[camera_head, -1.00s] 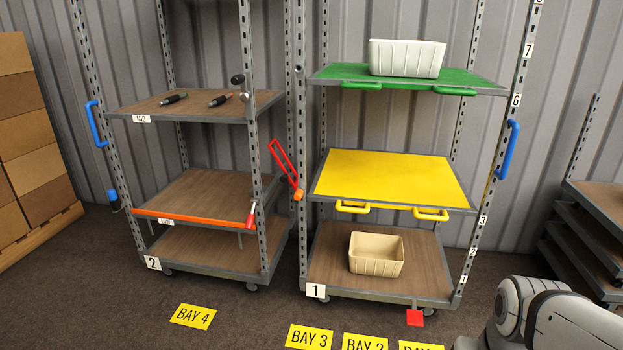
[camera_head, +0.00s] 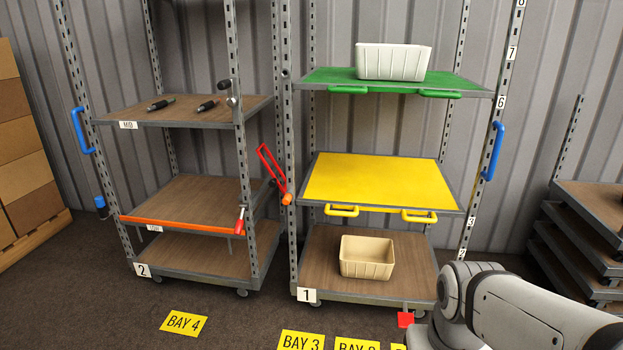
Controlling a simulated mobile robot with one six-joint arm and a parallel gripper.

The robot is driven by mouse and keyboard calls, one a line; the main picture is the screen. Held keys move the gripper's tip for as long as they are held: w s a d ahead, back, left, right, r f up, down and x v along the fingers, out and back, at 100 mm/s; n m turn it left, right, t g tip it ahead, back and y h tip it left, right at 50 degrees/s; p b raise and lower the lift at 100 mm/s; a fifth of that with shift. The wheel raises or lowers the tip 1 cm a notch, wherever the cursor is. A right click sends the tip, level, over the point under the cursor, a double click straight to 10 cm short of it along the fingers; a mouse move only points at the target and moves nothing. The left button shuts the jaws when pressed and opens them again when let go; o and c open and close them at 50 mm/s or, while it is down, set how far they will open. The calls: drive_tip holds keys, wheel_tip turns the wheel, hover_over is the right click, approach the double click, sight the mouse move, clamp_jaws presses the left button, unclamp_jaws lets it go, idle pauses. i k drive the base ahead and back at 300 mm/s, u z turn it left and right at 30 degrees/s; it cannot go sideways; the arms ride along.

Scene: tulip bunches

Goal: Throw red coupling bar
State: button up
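A red bar (camera_head: 268,164), a narrow open frame with an orange end, stands tilted between cart 2 (camera_head: 190,273) on the left and cart 1 (camera_head: 362,288) on the right. It looks attached near cart 1's left front post, at about the height of the yellow shelf. Part of its lower end is hard to make out. My arm (camera_head: 500,305) shows at the bottom right, in front of cart 1's right side and well away from the bar. My gripper is out of the picture.
Cart 1 holds a white crate (camera_head: 392,62) on its green shelf, a bare yellow shelf (camera_head: 375,183) and a tan crate (camera_head: 367,258). A red pedal (camera_head: 405,319) sticks out below. Stacked shelves (camera_head: 590,240) stand right, boxes left. The floor by BAY 4 (camera_head: 184,323) is clear.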

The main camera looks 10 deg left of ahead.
sight(273, 183)
drive_tip(key=i, duration=1.4)
drive_tip(key=u, duration=0.05)
